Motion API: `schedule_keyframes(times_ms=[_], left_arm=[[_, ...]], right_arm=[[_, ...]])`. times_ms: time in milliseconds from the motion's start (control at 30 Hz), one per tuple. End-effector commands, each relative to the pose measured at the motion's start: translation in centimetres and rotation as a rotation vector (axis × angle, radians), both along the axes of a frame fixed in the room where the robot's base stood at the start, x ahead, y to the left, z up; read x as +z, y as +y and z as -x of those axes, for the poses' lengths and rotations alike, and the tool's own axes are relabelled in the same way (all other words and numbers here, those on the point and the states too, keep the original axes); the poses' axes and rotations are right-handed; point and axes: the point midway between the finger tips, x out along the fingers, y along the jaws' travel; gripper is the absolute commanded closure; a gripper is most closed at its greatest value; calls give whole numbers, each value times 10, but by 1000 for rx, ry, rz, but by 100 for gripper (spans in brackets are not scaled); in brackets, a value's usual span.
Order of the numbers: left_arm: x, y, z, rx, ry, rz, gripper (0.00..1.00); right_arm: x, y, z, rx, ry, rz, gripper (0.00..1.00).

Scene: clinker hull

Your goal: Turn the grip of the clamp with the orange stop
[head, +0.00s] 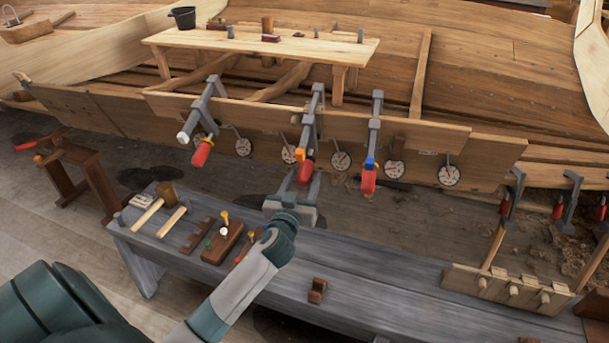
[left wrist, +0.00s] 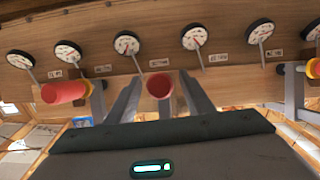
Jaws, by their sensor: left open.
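The clamp with the orange stop (head: 299,154) is the middle of three grey clamps on the plank. Its red grip (head: 306,172) points down toward me, and its round end also shows in the left wrist view (left wrist: 159,85). My left gripper (head: 301,180) is open, with one finger on each side of this grip. In the left wrist view the grip end sits between the two fingers (left wrist: 160,98), with a gap visible on both sides. How deep it sits between them is hard to tell. My right gripper is not in view.
The clamp with the white stop (head: 183,138) is to the left, and the one with the blue stop (head: 370,163) is to the right. Round dials (head: 341,160) line the plank behind.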

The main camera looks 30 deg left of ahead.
Motion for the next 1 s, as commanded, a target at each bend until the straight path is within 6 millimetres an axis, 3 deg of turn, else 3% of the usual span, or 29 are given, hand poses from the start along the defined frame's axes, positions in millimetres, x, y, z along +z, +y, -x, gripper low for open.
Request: schedule_keyframes(times_ms=[200, 467, 667, 1000], left_arm=[[0, 4, -11, 0, 0, -1, 52], [0, 4, -12, 0, 0, -1, 52], [0, 4, -12, 0, 0, 0, 94], [0, 4, -12, 9, 8, -21, 93]], right_arm=[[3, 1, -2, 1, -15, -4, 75], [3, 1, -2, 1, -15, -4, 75], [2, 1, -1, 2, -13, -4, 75], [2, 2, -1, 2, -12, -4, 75]])
